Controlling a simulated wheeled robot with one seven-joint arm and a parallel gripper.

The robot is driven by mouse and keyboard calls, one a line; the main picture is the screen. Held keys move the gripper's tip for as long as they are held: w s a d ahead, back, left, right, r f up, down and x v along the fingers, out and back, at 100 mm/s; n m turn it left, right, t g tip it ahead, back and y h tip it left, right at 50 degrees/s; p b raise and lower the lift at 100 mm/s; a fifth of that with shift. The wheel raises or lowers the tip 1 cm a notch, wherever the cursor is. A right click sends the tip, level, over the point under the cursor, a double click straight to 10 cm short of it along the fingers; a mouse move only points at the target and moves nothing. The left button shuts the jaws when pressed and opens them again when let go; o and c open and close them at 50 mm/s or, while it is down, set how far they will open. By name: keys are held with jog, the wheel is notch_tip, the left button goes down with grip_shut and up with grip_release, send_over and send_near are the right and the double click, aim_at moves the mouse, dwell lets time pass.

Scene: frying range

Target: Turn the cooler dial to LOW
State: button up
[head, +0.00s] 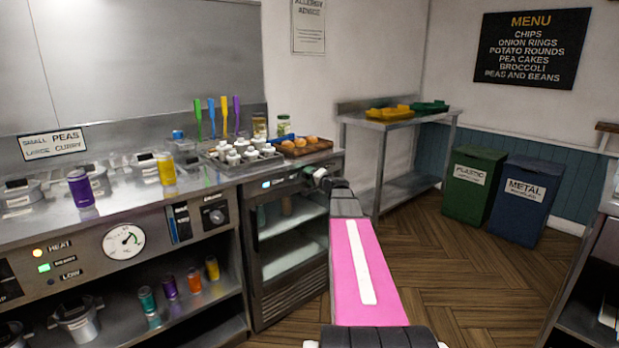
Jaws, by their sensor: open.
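The cooler (290,255) is a dark-framed, glass-fronted unit under the counter, right of the steel range. Its top strip carries a small lit display (271,184). I cannot make out a dial or a LOW mark on the strip; its right end is partly covered by my arm. A small round dial (215,214) sits on the range's front panel, left of the cooler; its marks are too small to read. My gripper (317,176) is small in view at the far end of my pink arm, by the cooler's upper right corner. It is open; its fingertips are unclear, and contact cannot be told.
A large round gauge (123,241) and HEAT, READY and LOW lamps are on the range front. A tray of white-topped bottles (240,153) and a brown tray (303,147) stand above the cooler.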

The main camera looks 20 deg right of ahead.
jog(key=v, duration=1)
jog(key=shift+s, duration=0.15)
jog(key=s+a+f+n+g+y, duration=0.1)
jog(key=s+a+f+n+g, duration=0.3)
jog(key=a+f, duration=0.5)
jog(key=s+a+f+n+g, duration=0.2)
jog(key=s+a+f+g, duration=0.4)
jog(key=a, duration=0.6)
jog(key=s+a+f+n+g+h, duration=0.2)
jog(key=s+a+f+g+h, duration=0.1)
jog(key=s+f, duration=0.2)
jog(key=s+a+f+n+g+h, duration=0.2)
jog(key=s+f, duration=0.4)
jog(key=s, duration=0.3)
jog(key=shift+s+a+g+h, duration=0.15)
jog(key=shift+a+g+h, duration=0.3)
jog(key=shift+g+h, duration=0.6)
